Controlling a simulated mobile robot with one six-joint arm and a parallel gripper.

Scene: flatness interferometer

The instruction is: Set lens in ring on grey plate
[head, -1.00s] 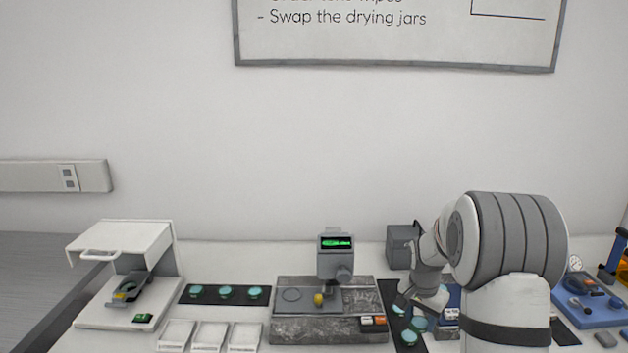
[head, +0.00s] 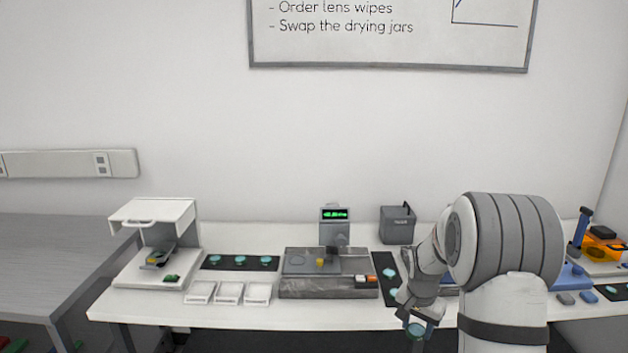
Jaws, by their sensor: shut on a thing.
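My gripper (head: 418,318) is at the lower right, in front of the table's front edge. It is shut on a teal lens (head: 415,331), which hangs at its lower end. The grey plate (head: 330,264) lies on a mottled grey stone block at the middle of the table, to the left of my gripper. A thin ring (head: 298,260) shows on the plate's left part, and no lens is visible in it. A small yellow knob (head: 320,263) stands right of the ring.
A grey post with a green display (head: 335,214) rises behind the plate. A black mat (head: 240,262) with several teal lenses lies left, with white trays (head: 228,293) before it. A hooded white device (head: 155,212) stands farther left. Another dark mat (head: 388,270) lies right of the block.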

